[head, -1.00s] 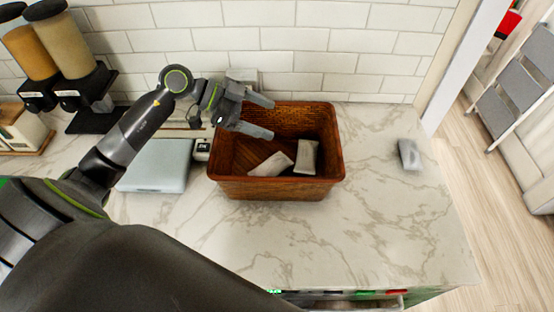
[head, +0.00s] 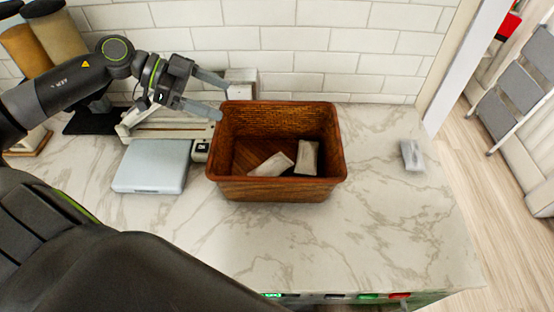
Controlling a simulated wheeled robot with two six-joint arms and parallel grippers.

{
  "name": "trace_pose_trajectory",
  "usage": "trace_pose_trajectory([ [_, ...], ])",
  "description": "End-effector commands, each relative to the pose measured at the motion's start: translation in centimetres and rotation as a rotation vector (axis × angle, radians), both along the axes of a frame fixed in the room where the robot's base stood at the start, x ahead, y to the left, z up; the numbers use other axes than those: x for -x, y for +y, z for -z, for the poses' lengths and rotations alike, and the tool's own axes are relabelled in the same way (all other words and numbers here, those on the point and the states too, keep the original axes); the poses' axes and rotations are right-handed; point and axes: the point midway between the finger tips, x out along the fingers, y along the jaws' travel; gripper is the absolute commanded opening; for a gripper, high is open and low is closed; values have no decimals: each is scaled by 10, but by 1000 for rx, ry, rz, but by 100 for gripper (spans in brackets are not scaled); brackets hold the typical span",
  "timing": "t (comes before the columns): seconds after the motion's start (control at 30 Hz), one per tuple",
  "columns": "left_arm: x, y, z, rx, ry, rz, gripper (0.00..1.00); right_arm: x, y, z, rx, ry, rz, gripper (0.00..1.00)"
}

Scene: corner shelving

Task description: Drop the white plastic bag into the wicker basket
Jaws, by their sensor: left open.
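The wicker basket (head: 277,190) is brown and stands upright on the marble counter. Two pale plastic packets lie inside it: one on the left (head: 270,165), tilted on the basket floor, and one on the right (head: 307,157). A third pale, greyish-white packet (head: 411,154) lies on the counter to the right of the basket. I cannot tell which of these is the white plastic bag. My left gripper (head: 222,97) is open and empty, above and just beyond the basket's back left corner. My right gripper is not in view.
A flat grey scale-like device (head: 153,166) sits left of the basket. Dispensers (head: 56,40) stand at the back left. A white box (head: 241,84) is against the tiled wall. The counter (head: 390,220) in front and to the right is mostly clear.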

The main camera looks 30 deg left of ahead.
Motion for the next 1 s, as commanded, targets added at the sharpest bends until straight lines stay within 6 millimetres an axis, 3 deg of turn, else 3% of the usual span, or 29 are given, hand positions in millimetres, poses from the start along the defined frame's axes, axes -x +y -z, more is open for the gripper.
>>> trace_pose_trajectory([
  [0.4, 13, 27, -16, -3, 2, -1, 78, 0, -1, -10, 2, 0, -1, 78],
  [1.0, 13, 29, -18, 0, -1, -2, 78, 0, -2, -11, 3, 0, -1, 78],
])
